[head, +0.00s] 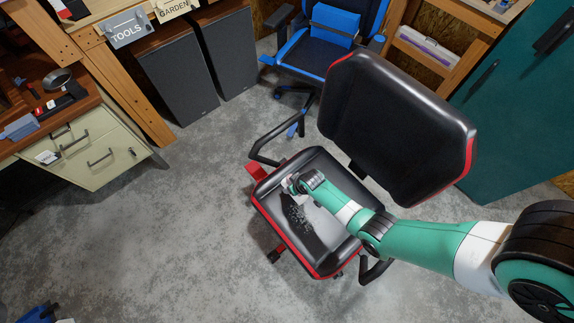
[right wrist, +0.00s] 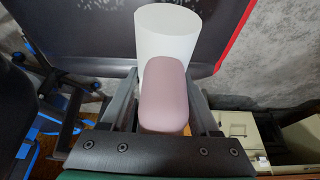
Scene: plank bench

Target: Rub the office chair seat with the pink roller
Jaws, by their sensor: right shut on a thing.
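The office chair seat (head: 283,232) is black with red edging and shows in the head view near the middle. My right gripper (right wrist: 164,100) is shut on the pink handle of the roller (right wrist: 165,88), whose white cylinder (right wrist: 167,35) points away from the gripper. In the head view my right arm reaches in from the right over the seat, with its gripper above the seat's back left part. The roller is mostly hidden there, and I cannot tell whether it touches the seat. My left gripper is not in view.
The chair's backrest (head: 397,128) rises behind the seat, and a black armrest (head: 284,130) stands at its left. A blue and black chair (head: 325,45) is behind. A cream drawer cabinet (head: 95,155) stands left, a teal cabinet (head: 520,110) right. Grey floor (head: 175,225) is clear on the left.

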